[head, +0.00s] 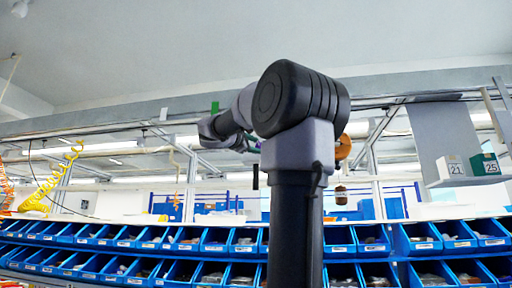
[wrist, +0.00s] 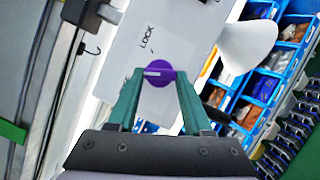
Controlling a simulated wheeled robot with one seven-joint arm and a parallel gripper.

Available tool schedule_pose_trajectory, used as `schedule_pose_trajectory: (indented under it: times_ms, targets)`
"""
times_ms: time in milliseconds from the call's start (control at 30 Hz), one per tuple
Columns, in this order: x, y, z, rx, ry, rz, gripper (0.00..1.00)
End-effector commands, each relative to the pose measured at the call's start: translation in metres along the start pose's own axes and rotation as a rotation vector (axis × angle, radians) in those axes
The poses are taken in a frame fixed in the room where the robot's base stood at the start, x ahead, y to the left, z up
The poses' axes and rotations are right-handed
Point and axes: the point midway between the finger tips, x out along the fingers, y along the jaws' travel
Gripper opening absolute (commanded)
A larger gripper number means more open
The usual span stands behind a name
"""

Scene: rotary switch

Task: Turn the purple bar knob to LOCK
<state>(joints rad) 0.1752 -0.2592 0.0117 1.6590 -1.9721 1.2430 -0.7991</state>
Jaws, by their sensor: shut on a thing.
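The purple bar knob (wrist: 160,68) sits on a pale panel (wrist: 182,30) in the middle of the wrist view. A white mark on the knob lies almost level and points left in the picture. The word LOCK (wrist: 147,38) is printed on the panel above and slightly left of the knob, apart from the line of the mark. My gripper (wrist: 160,75) has one green finger on each side of the knob and is shut on it. Another printed label by the left finger is mostly hidden. In the head view my arm hides the knob.
Rows of blue bins (head: 210,240) with small parts run along the wall in the head view. Two boxes marked 21 (head: 451,168) and 25 (head: 485,165) stand on a shelf at the right. A white rounded object (wrist: 247,42) is right of the panel in the wrist view.

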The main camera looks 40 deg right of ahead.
Motion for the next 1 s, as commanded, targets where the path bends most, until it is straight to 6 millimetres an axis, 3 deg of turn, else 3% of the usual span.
schedule_pose_trajectory:
  times_ms: [1000]
  targets:
    - [0.0020, 0.0069, 0.0041, 0.865, -0.004, -0.363, 0.00]
